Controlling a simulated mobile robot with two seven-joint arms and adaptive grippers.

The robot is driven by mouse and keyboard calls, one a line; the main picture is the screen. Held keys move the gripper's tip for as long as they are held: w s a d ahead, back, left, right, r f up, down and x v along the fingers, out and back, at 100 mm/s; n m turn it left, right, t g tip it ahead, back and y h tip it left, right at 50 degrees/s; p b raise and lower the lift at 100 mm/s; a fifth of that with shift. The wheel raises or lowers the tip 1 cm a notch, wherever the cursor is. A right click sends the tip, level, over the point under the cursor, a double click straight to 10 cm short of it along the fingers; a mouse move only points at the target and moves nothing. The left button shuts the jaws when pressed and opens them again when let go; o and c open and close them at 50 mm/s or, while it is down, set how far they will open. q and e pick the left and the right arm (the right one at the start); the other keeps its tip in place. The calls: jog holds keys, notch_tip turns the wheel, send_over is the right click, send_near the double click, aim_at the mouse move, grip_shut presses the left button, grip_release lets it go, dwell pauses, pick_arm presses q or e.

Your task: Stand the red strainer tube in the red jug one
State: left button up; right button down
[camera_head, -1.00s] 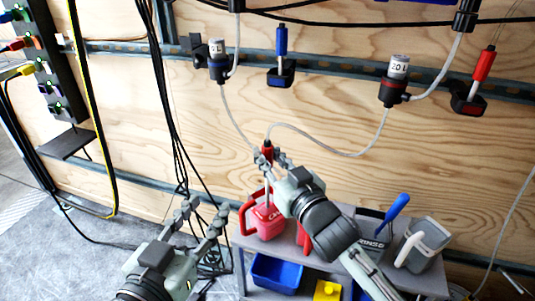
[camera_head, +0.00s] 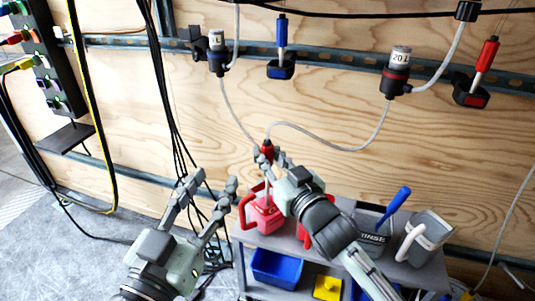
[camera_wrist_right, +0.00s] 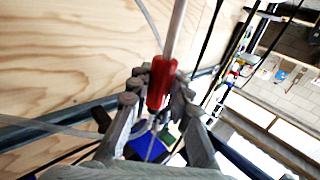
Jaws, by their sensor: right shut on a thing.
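The red strainer tube (camera_head: 267,148) has a red grip and a pale tube, with a thin hose at its top. My right gripper (camera_head: 270,160) is shut on its red grip, which also shows in the right wrist view (camera_wrist_right: 161,84). The tube is roughly upright and its pale part runs down to the mouth of the red jug (camera_head: 262,216). I cannot tell how far inside it reaches. The jug stands at the left of the bench, partly hidden by my right arm. My left gripper (camera_head: 207,190) is open and empty, left of the jug.
On the bench (camera_head: 345,275) are a dark rinse container (camera_head: 372,237) with a blue tool and a grey jug (camera_head: 424,238). A blue bin (camera_head: 276,268) and a yellow box (camera_head: 327,288) sit below. Filters and other tubes hang on the wall; cables hang behind my left gripper.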

jog(key=shift+f, duration=0.45)
dwell(0.4)
jog(key=c, duration=1.3)
grip_release()
jog(key=v, duration=1.2)
